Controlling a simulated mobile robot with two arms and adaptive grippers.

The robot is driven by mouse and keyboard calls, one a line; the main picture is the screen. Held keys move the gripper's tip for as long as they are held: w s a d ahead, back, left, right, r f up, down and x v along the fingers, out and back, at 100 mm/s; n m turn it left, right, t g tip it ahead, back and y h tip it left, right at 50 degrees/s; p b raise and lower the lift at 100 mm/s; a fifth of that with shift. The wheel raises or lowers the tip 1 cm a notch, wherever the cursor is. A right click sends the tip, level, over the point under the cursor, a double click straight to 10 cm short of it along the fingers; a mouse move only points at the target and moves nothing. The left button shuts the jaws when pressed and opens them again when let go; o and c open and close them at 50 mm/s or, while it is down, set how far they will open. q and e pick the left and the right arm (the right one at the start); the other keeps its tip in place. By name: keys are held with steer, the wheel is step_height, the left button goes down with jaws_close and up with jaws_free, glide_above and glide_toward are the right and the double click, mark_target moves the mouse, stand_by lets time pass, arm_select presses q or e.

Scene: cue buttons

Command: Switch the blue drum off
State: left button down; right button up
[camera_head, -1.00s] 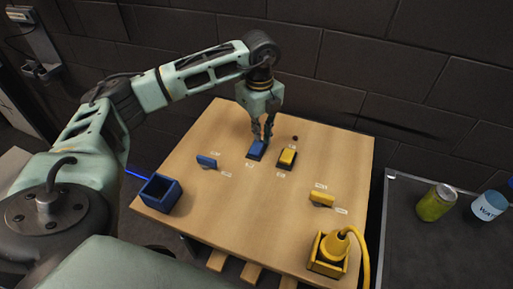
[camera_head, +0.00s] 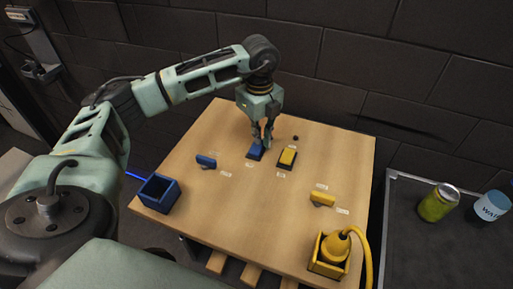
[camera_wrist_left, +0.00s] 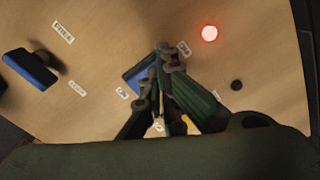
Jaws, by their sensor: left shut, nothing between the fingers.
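A blue rocker-like switch (camera_head: 255,152) sits on the wooden table, with small white labels beside it. My left gripper (camera_head: 266,143) is shut and empty, with its fingers pointing down at the far side of this switch. Contact cannot be told. In the left wrist view the shut fingers (camera_wrist_left: 158,78) cover part of the blue switch (camera_wrist_left: 138,77). A blue turn handle (camera_head: 206,161) lies to the left; it also shows in the left wrist view (camera_wrist_left: 30,68). No drum shape is clearly visible. My right gripper is out of view.
A yellow switch (camera_head: 287,157) stands close right of the blue one. A yellow handle (camera_head: 322,199), a blue open box (camera_head: 160,192) and a yellow box (camera_head: 328,262) with a cable are nearer. A red light (camera_wrist_left: 209,33) glows on the table. The table's middle is clear.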

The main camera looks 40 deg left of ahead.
arm_select(q)
steer(key=shift+f, duration=0.2)
steer(key=shift+r+p, duration=2.4)
steer(key=shift+r, duration=1.2)
steer(key=shift+f, duration=0.1)
